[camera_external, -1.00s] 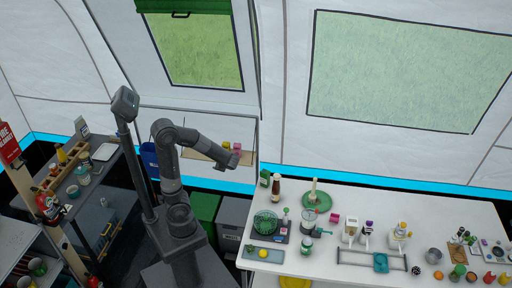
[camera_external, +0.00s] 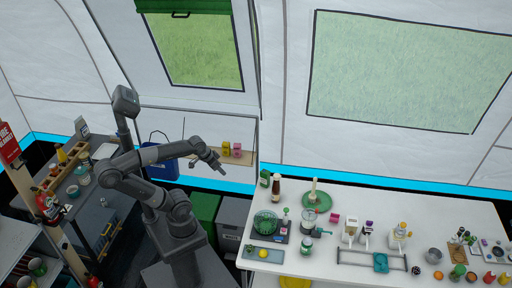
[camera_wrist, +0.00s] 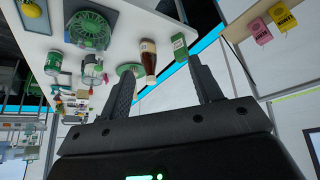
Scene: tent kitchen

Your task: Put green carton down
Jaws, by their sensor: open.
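The green carton (camera_external: 265,178) stands upright at the back left corner of the white table (camera_external: 340,272). In the wrist view the carton (camera_wrist: 179,46) shows near the table edge, beyond and between my fingers, beside a brown bottle (camera_wrist: 148,60). My gripper (camera_external: 217,165) is in the air to the left of the table, in front of the wall shelf. In the wrist view my gripper (camera_wrist: 160,78) has its fingers apart, with nothing between them. The carton is clear of the fingers.
The wall shelf (camera_external: 178,157) holds a yellow carton (camera_external: 226,147) and a pink carton (camera_external: 237,150). Near the green carton stand a brown bottle (camera_external: 276,190), a green plate (camera_external: 317,201) and a green fan (camera_external: 266,222). Bins (camera_external: 233,216) stand below my gripper.

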